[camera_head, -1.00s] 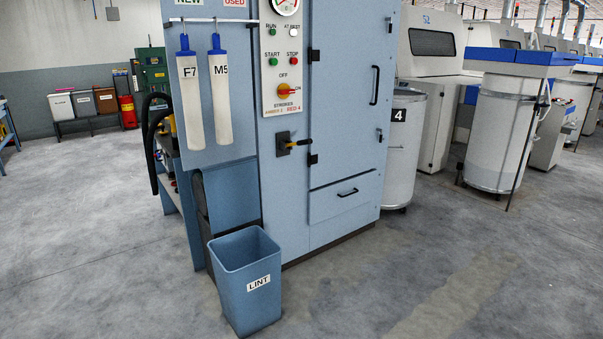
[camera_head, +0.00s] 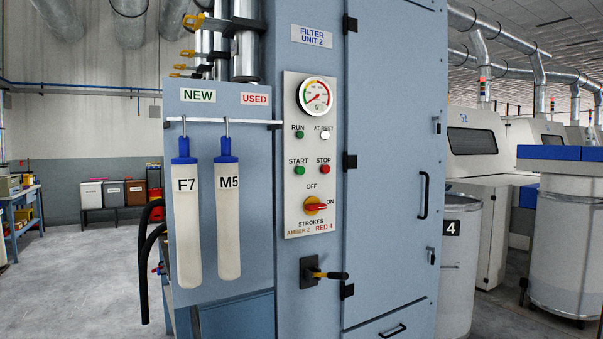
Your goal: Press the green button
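The green START button (camera_head: 299,170) sits on the pale control panel (camera_head: 312,225) of the blue cabinet labelled Filter Unit 2. The red STOP button (camera_head: 323,169) is just to its right. Above START is a green RUN lamp (camera_head: 299,135), beside a white AT REST lamp (camera_head: 325,135). A round gauge (camera_head: 315,96) is at the panel's top. Neither of my grippers is in view.
Two filter sleeves, F7 (camera_head: 186,225) and M5 (camera_head: 228,225), hang from a rail on the left. A cabinet door handle (camera_head: 423,195) is to the right. A can numbered 4 (camera_head: 459,270) stands beside the cabinet.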

